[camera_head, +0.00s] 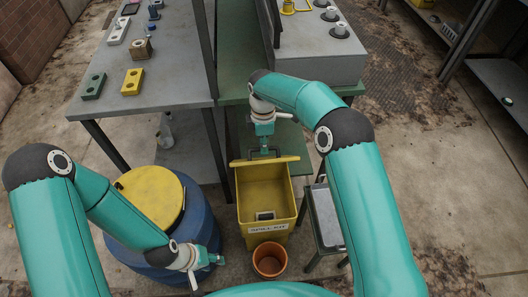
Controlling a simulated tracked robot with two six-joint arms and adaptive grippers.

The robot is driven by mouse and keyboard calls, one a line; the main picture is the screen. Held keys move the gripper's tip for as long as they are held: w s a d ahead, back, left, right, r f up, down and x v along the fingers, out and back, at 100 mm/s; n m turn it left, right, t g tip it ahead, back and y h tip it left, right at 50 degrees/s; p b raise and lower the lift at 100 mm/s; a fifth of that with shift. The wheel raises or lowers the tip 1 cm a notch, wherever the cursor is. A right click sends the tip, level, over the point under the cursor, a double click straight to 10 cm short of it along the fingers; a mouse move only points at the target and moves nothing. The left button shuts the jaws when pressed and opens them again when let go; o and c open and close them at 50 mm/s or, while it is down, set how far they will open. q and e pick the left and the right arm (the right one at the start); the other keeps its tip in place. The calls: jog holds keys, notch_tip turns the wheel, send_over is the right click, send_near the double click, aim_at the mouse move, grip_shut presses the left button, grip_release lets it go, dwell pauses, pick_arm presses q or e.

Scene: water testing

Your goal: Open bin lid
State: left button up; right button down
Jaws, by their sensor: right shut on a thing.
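The yellow bin (266,205) with a "SPILL KIT" label on its front stands on the floor in the middle of the view. The yellow lid (282,160) is swung up at the bin's far edge, seen nearly edge-on. My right gripper (265,149) is at the far side of the lid, shut on it; its fingertips are partly hidden. My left gripper (215,260) hangs low beside the blue barrel, away from the bin; its fingers are too small to read.
A blue barrel (207,215) with a yellow top (152,195) stands left of the bin. An orange bucket (269,260) sits in front of the bin. A small metal-topped stand (325,215) is close at right. Workbenches (175,70) stand behind, with blocks and fittings on top.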

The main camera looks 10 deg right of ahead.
jog(key=shift+w+r+p, duration=0.2)
jog(key=shift+w+p, duration=0.25)
jog(key=shift+w, duration=0.25)
jog(key=shift+w+r+p, duration=0.15)
jog(key=shift+w+p, duration=0.3)
jog(key=shift+w, duration=0.25)
jog(key=c, duration=1.5)
grip_release()
jog(key=shift+f, duration=0.1)
jog(key=o, duration=0.3)
jog(key=shift+w, duration=0.1)
jog(key=shift+w+r, duration=0.15)
jog(key=shift+r, duration=1.75)
jog(key=shift+w+r, duration=0.1)
jog(key=shift+r, duration=1.75)
